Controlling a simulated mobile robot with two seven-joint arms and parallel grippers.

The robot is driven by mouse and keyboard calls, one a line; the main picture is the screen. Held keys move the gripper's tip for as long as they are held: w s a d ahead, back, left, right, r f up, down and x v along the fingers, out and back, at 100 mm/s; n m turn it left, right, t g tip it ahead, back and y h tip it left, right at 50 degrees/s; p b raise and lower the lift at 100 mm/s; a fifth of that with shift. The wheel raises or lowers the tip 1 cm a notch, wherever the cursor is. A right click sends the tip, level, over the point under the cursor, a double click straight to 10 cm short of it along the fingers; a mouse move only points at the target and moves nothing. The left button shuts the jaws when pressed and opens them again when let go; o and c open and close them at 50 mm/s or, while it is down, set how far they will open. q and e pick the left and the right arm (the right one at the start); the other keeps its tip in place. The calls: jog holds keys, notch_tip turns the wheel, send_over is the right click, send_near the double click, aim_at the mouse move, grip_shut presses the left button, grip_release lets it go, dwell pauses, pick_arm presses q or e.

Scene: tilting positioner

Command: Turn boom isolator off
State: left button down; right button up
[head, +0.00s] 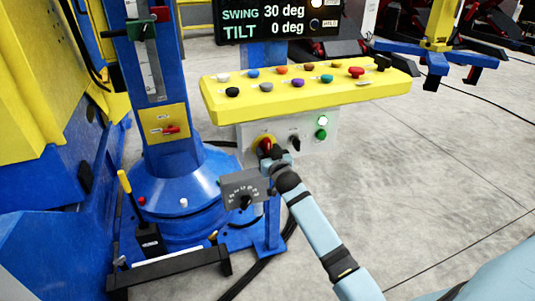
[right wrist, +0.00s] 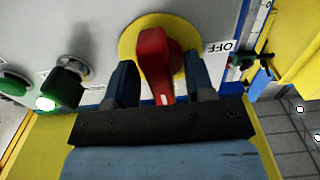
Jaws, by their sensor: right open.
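A red rotary switch (head: 265,145) on a round yellow plate sits on the grey panel face below the yellow control desk. It also shows in the right wrist view (right wrist: 154,55), its handle pointing towards my gripper, with an OFF label (right wrist: 220,47) to the right of the plate. My right gripper (right wrist: 160,82) is open, one finger on each side of the red handle; in the head view the gripper (head: 271,158) partly covers the switch. A red handle (head: 172,129) lies on a yellow plate on the blue column; its small labels are unreadable. My left gripper is not in view.
A grey dial box (head: 244,190) on a blue post (head: 268,230) stands close left of my right wrist. The display (head: 277,20) reads swing 30, tilt 0.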

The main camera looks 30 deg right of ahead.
jog(key=shift+w, duration=0.25)
grip_shut()
